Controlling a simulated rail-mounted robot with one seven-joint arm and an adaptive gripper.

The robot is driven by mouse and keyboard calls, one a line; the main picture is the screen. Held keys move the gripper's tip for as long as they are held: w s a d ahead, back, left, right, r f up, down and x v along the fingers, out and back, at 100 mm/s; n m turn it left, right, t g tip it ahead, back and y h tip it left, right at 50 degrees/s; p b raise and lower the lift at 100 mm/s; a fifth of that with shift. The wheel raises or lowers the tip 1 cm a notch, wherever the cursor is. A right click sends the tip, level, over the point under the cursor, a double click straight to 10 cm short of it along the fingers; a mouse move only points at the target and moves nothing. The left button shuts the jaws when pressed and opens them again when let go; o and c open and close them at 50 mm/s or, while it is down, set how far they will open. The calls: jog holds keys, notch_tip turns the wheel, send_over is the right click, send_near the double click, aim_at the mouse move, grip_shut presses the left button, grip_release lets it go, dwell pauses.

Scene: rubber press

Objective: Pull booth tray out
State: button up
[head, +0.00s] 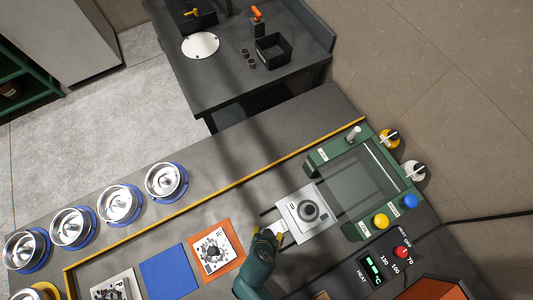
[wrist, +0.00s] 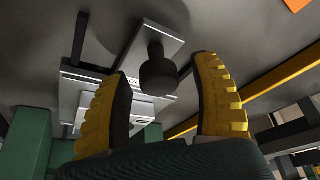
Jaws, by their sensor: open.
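The booth (head: 328,166) is a green frame with a clear top, right of centre in the head view. Its tray (head: 325,229) is a pale metal plate that sticks out of the booth's left side, with a round dark-ringed part (head: 308,211) on it. In the wrist view a black knob (wrist: 158,76) stands on a pale bracket at the tray's (wrist: 70,98) edge. My gripper (head: 272,236) is at the tray's outer end; its yellow fingers (wrist: 164,72) are open, one on each side of the knob. Contact with the knob cannot be told.
An orange mat (head: 238,260) with a marker card lies left of my gripper, with a blue mat (head: 168,273) beyond it. Several metal bowls (head: 166,180) line the bench's left part. A yellow edge strip (head: 243,180) runs behind. A heater panel (head: 378,268) is at lower right.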

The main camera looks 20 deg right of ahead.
jog(key=v, duration=1.2)
